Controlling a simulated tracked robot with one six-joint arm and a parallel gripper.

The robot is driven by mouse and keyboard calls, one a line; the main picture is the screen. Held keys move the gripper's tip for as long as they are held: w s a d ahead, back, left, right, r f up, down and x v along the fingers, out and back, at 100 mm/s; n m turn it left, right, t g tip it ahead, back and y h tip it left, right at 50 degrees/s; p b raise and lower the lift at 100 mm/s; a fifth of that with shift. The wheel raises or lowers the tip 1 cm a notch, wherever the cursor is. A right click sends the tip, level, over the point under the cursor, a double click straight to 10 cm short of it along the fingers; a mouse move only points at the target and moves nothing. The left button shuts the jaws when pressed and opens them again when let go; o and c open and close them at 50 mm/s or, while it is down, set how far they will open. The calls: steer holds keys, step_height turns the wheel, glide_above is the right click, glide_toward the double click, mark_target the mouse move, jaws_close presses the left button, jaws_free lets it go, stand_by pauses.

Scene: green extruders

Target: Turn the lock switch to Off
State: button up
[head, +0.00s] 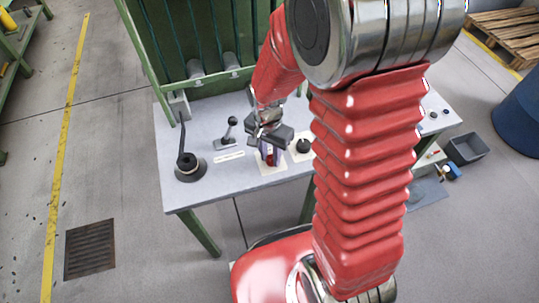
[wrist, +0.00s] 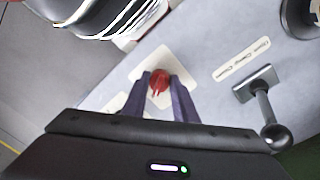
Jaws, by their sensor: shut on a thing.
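The lock switch is a round red knob (wrist: 158,84) on a square cream plate (wrist: 180,62) on the grey table top. In the head view a bit of the red knob (head: 271,157) shows just below my gripper (head: 268,140), with its plate (head: 272,168) underneath. In the wrist view the two dark fingers of my gripper (wrist: 159,88) are closed on the knob, one on either side. Darker slots show on the knob's face. I cannot read any marking that tells which position it is in.
A black knob (head: 303,146) on a cream plate sits just right of the switch. A ball-ended lever (head: 230,130) stands to the left, and a black joystick (head: 187,163) further left. A green frame (head: 205,50) rises behind the table.

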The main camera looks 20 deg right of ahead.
mark_target(269, 157)
steer(key=o, duration=1)
steer(key=shift+o, duration=0.2)
steer(key=shift+r, duration=0.15)
step_height(269, 157, up, 14)
steer(key=shift+w+a+f, duration=0.2)
steer(key=shift+w+f, duration=0.05)
steer(key=shift+w, duration=0.05)
